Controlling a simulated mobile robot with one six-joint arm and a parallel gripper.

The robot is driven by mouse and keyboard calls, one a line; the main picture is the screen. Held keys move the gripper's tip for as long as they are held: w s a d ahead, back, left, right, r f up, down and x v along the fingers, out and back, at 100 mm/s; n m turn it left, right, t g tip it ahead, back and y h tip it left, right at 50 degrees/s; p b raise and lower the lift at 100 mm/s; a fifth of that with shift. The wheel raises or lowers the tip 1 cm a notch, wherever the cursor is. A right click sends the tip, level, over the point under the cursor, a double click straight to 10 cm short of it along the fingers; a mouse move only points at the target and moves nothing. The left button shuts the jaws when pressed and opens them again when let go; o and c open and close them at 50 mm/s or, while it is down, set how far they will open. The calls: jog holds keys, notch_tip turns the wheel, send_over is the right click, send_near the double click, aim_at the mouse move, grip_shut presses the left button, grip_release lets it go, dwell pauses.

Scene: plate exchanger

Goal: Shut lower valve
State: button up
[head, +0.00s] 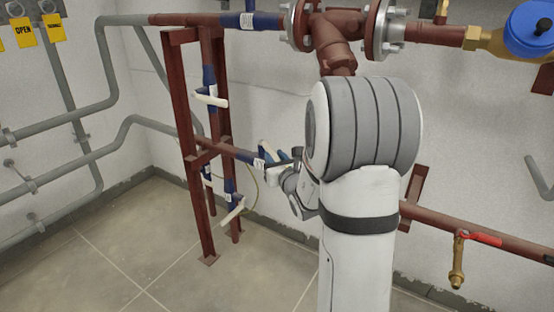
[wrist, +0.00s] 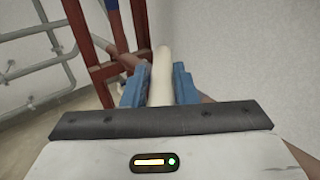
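My gripper (wrist: 160,82) has one blue finger on each side of a cream valve handle (wrist: 161,64), which fills the gap between them. In the head view my gripper (head: 272,156) is by the horizontal red-brown pipe, right of the frame, partly hidden by my arm. A lower valve with a cream handle (head: 232,214) hangs near the floor, its handle slanting down to the left. An upper valve's cream handle (head: 210,99) sits on the vertical pipe. I cannot tell from the pictures which of these the task calls the lower valve.
A red-brown frame (head: 180,130) stands left of my gripper. The wall (wrist: 230,45) is close on the right. Grey pipes (head: 60,190) line the left wall. A red-handled brass valve (head: 458,262) hangs at the right. The floor (head: 120,240) in front is clear.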

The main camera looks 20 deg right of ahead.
jog(key=o, duration=0.4)
jog(key=shift+d, duration=0.1)
jog(key=shift+s, duration=0.2)
jog(key=s+p, duration=0.1)
jog(key=s, duration=0.2)
jog(key=s+p, duration=0.1)
jog(key=s, duration=0.3)
jog(key=shift+s+a, duration=0.2)
jog(key=shift+s, duration=0.05)
